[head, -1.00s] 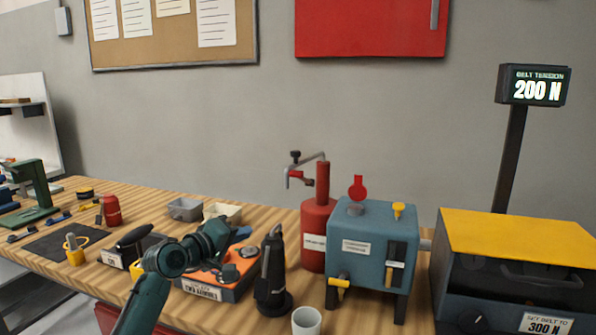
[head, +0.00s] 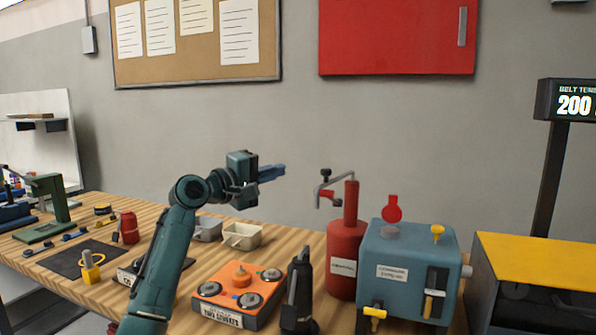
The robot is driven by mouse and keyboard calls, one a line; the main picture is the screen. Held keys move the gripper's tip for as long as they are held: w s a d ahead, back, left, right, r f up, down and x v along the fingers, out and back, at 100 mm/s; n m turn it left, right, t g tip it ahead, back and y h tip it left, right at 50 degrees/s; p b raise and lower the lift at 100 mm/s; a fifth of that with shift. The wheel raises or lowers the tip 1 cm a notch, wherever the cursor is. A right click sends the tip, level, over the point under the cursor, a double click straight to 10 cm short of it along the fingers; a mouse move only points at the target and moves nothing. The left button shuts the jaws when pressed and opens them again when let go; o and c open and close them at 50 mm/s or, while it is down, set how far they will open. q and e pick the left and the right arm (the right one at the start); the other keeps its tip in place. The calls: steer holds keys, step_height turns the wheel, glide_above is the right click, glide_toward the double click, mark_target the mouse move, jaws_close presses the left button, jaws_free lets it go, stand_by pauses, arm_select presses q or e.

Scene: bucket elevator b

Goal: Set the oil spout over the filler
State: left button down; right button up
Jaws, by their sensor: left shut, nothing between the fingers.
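My right gripper is not in view.
A black bottle-like tool (head: 299,290) stands in front of the red can. An orange-topped box (head: 240,285) lies to its left, with small bins (head: 241,236) behind. A yellow-topped machine (head: 530,262) stands at the right. The air between my gripper and the spout is clear.

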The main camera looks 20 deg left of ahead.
arm_select(q)
steer(key=f+p+x, duration=0.1)
steer(key=p+x, duration=0.1)
steer(key=x, duration=0.8)
steer(key=shift+s+d+r+p, duration=0.1)
steer(key=shift+s+d+p, duration=0.2)
steer(key=shift+s+d, duration=0.4)
steer(key=shift+s+d+r+p, duration=0.1)
steer(key=shift+s+d+p, duration=0.2)
steer(key=shift+s+d, duration=0.45)
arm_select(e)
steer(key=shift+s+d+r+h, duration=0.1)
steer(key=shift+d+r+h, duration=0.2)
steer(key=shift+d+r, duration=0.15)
arm_select(q)
steer(key=shift+s, duration=0.2)
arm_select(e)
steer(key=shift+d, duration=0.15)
